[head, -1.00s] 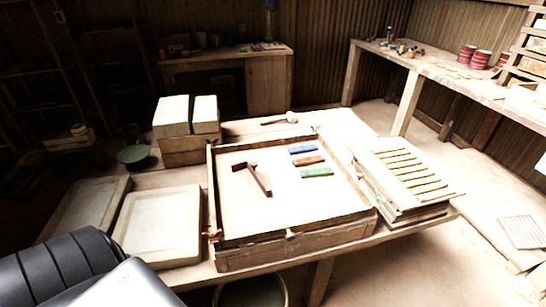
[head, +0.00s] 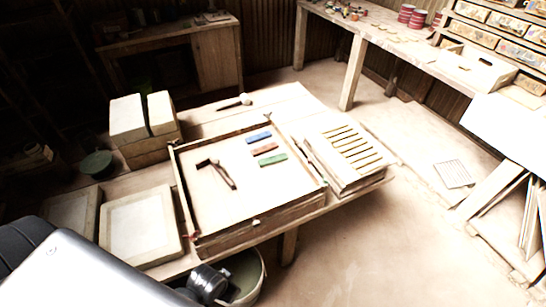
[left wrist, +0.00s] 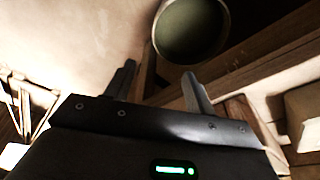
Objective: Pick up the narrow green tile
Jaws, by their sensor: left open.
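The narrow green tile (head: 273,160) lies flat in the shallow wooden tray (head: 262,222) on the table. It is nearest the front in a row with a red-brown tile (head: 264,149) and a blue tile (head: 258,137). My left gripper shows in the left wrist view (left wrist: 160,70), its two fingers apart with nothing between them. It is low, near the table's front edge and a round bucket (left wrist: 190,38), well away from the green tile. No tile shows in the left wrist view. My right gripper is not in view.
A dark hammer-like tool (head: 222,175) lies in the tray left of the tiles. A slatted stack (head: 348,150) stands right of the tray. Framed slabs (head: 142,228) lie at the left and pale blocks (head: 128,118) behind. The bucket (head: 262,275) stands below the front edge.

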